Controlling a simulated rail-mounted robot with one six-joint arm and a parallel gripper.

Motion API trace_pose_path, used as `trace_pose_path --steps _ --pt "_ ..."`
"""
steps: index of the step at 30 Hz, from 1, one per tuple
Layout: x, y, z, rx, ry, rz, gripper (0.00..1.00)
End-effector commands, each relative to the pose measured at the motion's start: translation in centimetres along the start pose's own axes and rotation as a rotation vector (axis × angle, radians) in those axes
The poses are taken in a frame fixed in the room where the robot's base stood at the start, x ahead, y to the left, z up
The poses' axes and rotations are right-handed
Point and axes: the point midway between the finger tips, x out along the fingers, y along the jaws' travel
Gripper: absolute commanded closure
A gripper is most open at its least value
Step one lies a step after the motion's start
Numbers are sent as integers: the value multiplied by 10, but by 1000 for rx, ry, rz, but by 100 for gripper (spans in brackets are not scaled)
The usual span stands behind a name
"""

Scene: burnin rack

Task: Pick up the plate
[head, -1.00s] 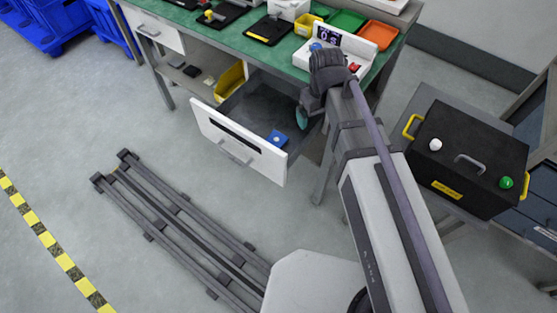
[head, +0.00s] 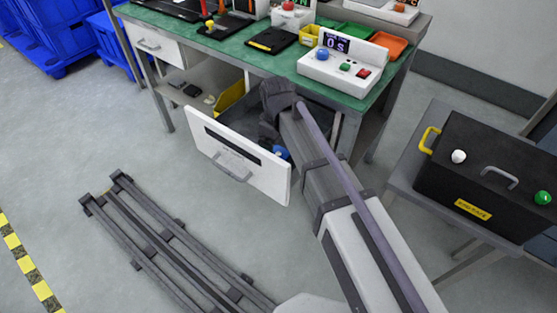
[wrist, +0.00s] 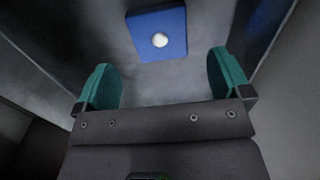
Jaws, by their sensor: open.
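The plate (wrist: 158,45) is a blue square with a pale round knob (wrist: 160,40) in its middle. It lies on the floor of the open drawer (head: 238,165).
The drawer's side walls (wrist: 268,35) flank my gripper. The green bench top (head: 235,50) with a white control box (head: 335,70) is above. A yellow bin (head: 229,97) sits on the shelf left of the drawer. A black box (head: 480,165) stands at right.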

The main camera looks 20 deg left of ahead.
Motion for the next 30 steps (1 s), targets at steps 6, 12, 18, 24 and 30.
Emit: trace_pose_path --steps 6,12,18,24,30 --pt "48 -1 1 1 0 0 4" --pt "48 -1 1 1 0 0 4" --pt "47 -1 1 1 0 0 16" --pt "47 -1 1 1 0 0 35" --pt "48 -1 1 1 0 0 54"
